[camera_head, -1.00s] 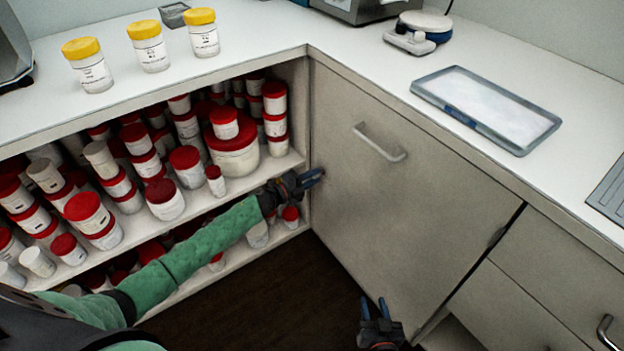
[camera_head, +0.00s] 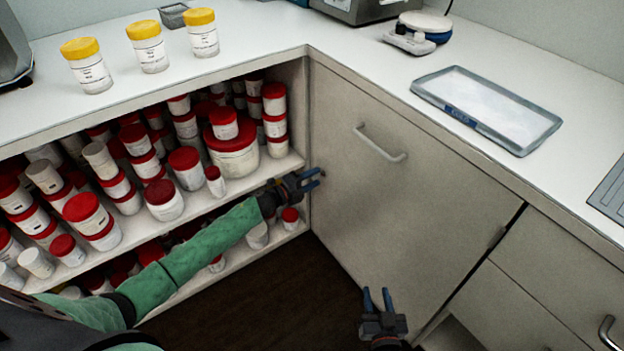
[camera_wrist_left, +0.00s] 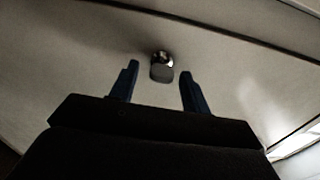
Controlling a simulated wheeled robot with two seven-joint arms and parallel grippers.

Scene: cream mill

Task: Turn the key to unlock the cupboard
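The cupboard door (camera_head: 385,215) is a grey panel, closed, with a bar handle (camera_head: 380,143) near its top. In the left wrist view the key (camera_wrist_left: 161,66) is a small, shiny metal piece on the door. In that view my left gripper (camera_wrist_left: 160,82) is open, its two blue fingers on either side of the key's line; the key is just ahead of the fingertips and not gripped. In the head view my left gripper (camera_head: 312,180) is at the door's left edge and hides most of the key. My right gripper (camera_head: 377,299) is open and empty, low in front of the door.
An open shelf (camera_head: 293,160) of red-lidded tubs stands left of the door, close to my left arm. The counter (camera_head: 350,50) above holds yellow-lidded jars (camera_head: 148,46) and a tray (camera_head: 486,108). Dark floor (camera_head: 275,290) below is clear.

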